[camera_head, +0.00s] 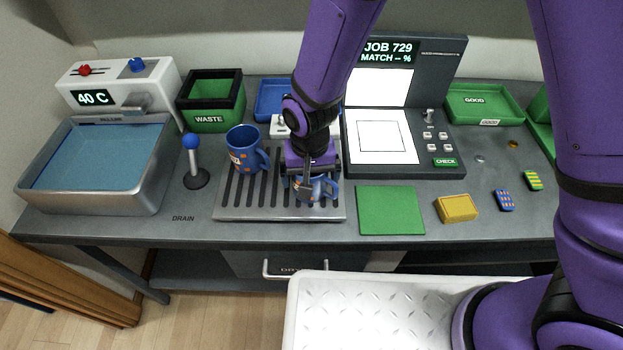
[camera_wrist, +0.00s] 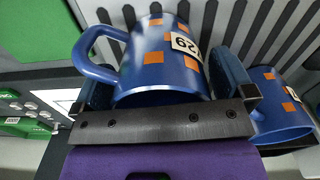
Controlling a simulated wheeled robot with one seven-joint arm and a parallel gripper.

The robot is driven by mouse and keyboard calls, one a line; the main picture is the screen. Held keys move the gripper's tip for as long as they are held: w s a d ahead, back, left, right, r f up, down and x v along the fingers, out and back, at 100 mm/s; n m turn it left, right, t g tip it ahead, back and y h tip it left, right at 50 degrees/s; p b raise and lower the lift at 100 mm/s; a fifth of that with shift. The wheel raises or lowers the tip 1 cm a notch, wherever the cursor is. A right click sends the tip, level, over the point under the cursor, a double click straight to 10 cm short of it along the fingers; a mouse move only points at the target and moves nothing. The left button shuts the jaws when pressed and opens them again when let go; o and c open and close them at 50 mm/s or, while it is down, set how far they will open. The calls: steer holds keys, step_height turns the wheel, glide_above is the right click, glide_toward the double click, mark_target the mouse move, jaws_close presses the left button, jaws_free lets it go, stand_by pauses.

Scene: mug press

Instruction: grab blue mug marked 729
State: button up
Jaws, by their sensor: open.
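A blue mug with orange squares (camera_head: 319,189) stands on the slatted drain rack, partly hidden under my gripper (camera_head: 309,183). In the wrist view this mug (camera_wrist: 155,62) shows a white label ending in "29"; its first digit is not clear. My gripper (camera_wrist: 168,88) is open, with one finger on each side of the mug's body and the handle by the left finger. I cannot tell whether the fingers touch it. A second blue mug with orange squares (camera_head: 246,150) stands to the left on the rack; its label is unreadable. It also shows in the wrist view (camera_wrist: 280,112), near the right finger.
The drain rack (camera_head: 229,208) lies mid-counter. A water basin (camera_head: 60,204), a blue-knobbed lever (camera_head: 193,160) and a green waste bin (camera_head: 208,122) are left. A press reading "JOB 729" (camera_head: 388,48), a green mat (camera_head: 390,211) and a yellow sponge-like block (camera_head: 457,208) are right.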

steer(key=shift+f, duration=0.35)
steer(key=c, duration=1)
steer(key=shift+r, duration=0.15)
